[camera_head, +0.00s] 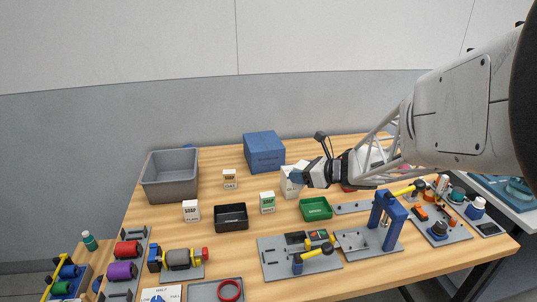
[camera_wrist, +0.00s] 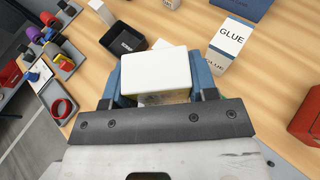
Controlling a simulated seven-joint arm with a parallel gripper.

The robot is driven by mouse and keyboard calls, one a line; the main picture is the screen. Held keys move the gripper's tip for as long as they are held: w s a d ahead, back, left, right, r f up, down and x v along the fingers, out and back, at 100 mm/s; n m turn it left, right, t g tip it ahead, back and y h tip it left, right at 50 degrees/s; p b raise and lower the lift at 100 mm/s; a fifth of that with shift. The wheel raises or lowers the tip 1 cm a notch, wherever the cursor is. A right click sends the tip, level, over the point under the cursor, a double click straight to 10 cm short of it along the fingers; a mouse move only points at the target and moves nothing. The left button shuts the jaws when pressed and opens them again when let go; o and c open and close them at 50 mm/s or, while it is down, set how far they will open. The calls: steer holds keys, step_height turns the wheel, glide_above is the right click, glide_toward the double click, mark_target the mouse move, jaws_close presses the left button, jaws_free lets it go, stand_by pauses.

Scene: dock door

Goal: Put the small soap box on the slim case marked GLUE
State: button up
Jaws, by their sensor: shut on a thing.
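My gripper (camera_wrist: 154,88) is shut on a small white box (camera_wrist: 155,68) with a yellowish-green lower side. Its label cannot be read, but it looks like a soap box. The blue fingers stand on either side of it. In the head view my gripper (camera_head: 298,177) is above the table, and the held box cannot be clearly made out. The slim white case marked GLUE (camera_wrist: 231,42) stands on the table, to the right of the held box in the wrist view. In the head view a white case (camera_head: 288,187) is partly hidden behind the fingers.
Small boxes (camera_head: 191,210), (camera_head: 230,179) and a green-marked box (camera_head: 267,202) stand nearby. A black tray (camera_head: 231,225), green tray (camera_head: 316,215), blue box (camera_head: 264,151) and grey bin (camera_head: 170,192) surround them. Tools and fixtures (camera_head: 300,270) line the front edge.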

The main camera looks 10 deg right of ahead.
steer(key=shift+w, duration=0.1)
steer(key=w, duration=0.5)
steer(key=w+f, duration=0.1)
steer(key=w, duration=0.4)
steer(key=w+d, duration=0.1)
steer(key=w, duration=0.4)
steer(key=shift+w+d+f, duration=0.1)
steer(key=shift+w+f, duration=0.15)
steer(key=shift+w, duration=0.15)
steer(key=shift+f, duration=0.1)
steer(key=shift+f, duration=1.65)
steer(key=shift+f, duration=0.15)
steer(key=o, duration=1)
steer(key=v, duration=1.2)
